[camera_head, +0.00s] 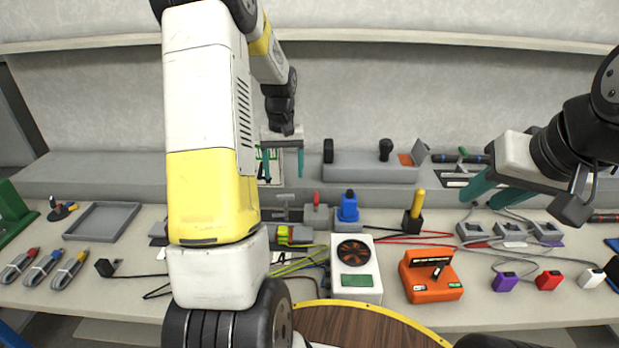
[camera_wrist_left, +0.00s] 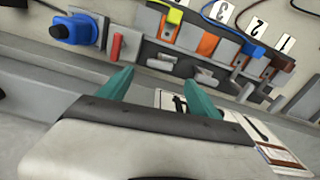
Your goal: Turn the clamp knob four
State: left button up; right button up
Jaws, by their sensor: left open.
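A row of clamps with number labels shows in the left wrist view: 1, 2 and 3 (camera_wrist_left: 220,12) are readable. Beyond label 3, to the left, is a grey clamp block with a yellow-green piece (camera_wrist_left: 172,15); this yellow-green piece (camera_head: 283,234) also shows in the head view. I cannot make out a label 4 or tell its knob clearly. My left gripper (camera_head: 283,163) is open and empty, fingers pointing down, above and behind the row. It also shows in the left wrist view (camera_wrist_left: 157,95). My right gripper (camera_head: 491,190) is open and empty at the right. My left arm hides part of the row.
A red lever (camera_head: 317,200) and a blue device (camera_head: 348,207) stand right of the yellow-green piece. A white fan unit (camera_head: 356,284) and an orange meter (camera_head: 431,275) are in front. A grey ledge (camera_head: 100,185) runs along the wall. Loose cables lie across the bench.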

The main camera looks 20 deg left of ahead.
aim_at(285, 195)
pick_arm(q)
notch_tip(285, 195, down, 8)
jog(key=shift+r, duration=0.15)
dwell(0.3)
jog(key=c, duration=1.4)
jog(key=shift+m, duration=0.6)
jog(key=o, duration=1.4)
